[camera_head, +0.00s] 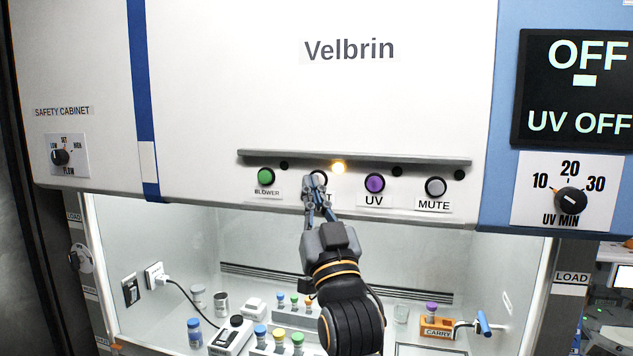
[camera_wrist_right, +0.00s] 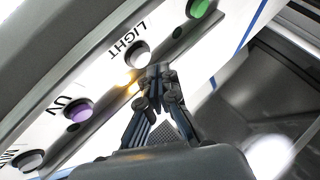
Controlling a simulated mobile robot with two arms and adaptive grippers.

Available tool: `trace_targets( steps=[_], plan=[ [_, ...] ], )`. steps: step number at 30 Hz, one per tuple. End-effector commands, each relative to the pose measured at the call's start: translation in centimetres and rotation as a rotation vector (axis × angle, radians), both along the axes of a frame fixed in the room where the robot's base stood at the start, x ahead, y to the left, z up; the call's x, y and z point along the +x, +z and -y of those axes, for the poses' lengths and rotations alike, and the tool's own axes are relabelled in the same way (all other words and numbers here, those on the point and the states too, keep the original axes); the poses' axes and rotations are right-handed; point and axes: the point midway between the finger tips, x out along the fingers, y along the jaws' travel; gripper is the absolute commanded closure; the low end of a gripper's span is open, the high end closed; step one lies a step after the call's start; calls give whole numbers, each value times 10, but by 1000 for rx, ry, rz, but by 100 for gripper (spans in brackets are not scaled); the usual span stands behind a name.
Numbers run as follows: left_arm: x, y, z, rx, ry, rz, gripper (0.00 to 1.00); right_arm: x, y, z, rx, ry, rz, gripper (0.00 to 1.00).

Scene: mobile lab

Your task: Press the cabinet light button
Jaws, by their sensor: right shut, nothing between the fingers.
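The cabinet light button is the white round button (camera_wrist_right: 138,54) under the word LIGHT in the right wrist view. In the head view it sits between the green BLOWER button (camera_head: 265,176) and the purple UV button (camera_head: 374,183), mostly hidden by my gripper, which also covers much of its label. My right gripper (camera_head: 314,185) is shut and empty, its fingertips right at this button. In the wrist view the fingertips (camera_wrist_right: 158,70) appear just beside the button; I cannot tell whether they touch it. My left gripper is not in view.
A grey ledge (camera_head: 400,158) runs above the buttons, with an amber lamp (camera_head: 338,167) glowing. The MUTE button (camera_head: 436,187) is at the right. Below, the open cabinet holds vials, racks and an orange carrier (camera_head: 437,327). The display (camera_head: 575,90) reads OFF and UV OFF.

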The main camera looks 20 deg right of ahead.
Motion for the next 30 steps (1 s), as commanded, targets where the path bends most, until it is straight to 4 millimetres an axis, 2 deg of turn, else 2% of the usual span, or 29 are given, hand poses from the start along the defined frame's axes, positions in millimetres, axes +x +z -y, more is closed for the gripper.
trace_targets(
  steps=[30],
  plan=[
    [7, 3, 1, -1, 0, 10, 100, 4, 1, 3, 0, 0, -1, 100]
  ],
)
